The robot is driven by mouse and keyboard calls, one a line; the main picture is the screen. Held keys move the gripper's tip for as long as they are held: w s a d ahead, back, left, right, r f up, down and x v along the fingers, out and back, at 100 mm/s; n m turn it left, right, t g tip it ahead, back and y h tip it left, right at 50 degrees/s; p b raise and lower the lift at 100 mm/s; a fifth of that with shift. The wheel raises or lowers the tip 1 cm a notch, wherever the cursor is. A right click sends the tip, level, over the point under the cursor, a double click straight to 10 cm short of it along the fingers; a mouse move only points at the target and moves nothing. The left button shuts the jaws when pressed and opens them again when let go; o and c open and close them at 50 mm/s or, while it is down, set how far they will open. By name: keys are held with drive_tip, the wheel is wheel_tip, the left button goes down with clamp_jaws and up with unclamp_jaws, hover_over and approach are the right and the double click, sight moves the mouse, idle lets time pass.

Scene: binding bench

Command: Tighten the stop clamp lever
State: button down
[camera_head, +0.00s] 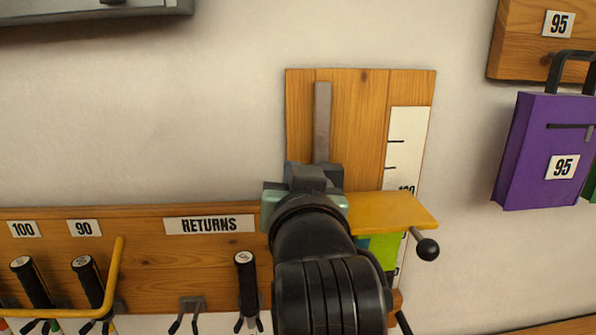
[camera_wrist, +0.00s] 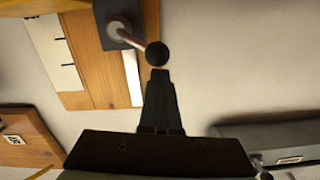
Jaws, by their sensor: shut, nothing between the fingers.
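In the wrist view, a lever (camera_wrist: 128,39) with a black ball knob (camera_wrist: 157,53) juts from a dark clamp block (camera_wrist: 112,22) on a metal rail. My gripper (camera_wrist: 160,72) is shut and empty, its fingertips just below the knob in that picture; I cannot tell whether they touch it. In the head view, my gripper (camera_head: 302,176) is in front of the rail (camera_head: 322,120) and covers much of the clamp block. A yellow stop plate (camera_head: 395,211) extends to the right. A rod with a black ball knob (camera_head: 428,248) shows below it; I cannot tell whether this is the same lever.
The wooden backboard (camera_head: 355,95) carries a white scale (camera_head: 408,145). Lower left is the returns rack (camera_head: 150,250) with black-handled tools (camera_head: 246,280) and a yellow bar (camera_head: 113,275). A grey box (camera_head: 95,12) is upper left. The wall between is clear.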

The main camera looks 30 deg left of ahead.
drive_tip(key=shift+s+a+f, duration=0.15)
drive_tip(key=shift+a+f, duration=0.1)
drive_tip(key=shift+f, duration=0.15)
idle(1.3)
drive_tip(key=shift+r, duration=0.1)
idle(0.4)
drive_tip(key=s+d+r, duration=0.4)
drive_tip(key=s+d, duration=0.2)
drive_tip(key=s, duration=0.2)
drive_tip(key=shift+s+d+r, duration=0.15)
drive_tip(key=shift+s+d, duration=0.1)
drive_tip(key=shift+d, duration=0.15)
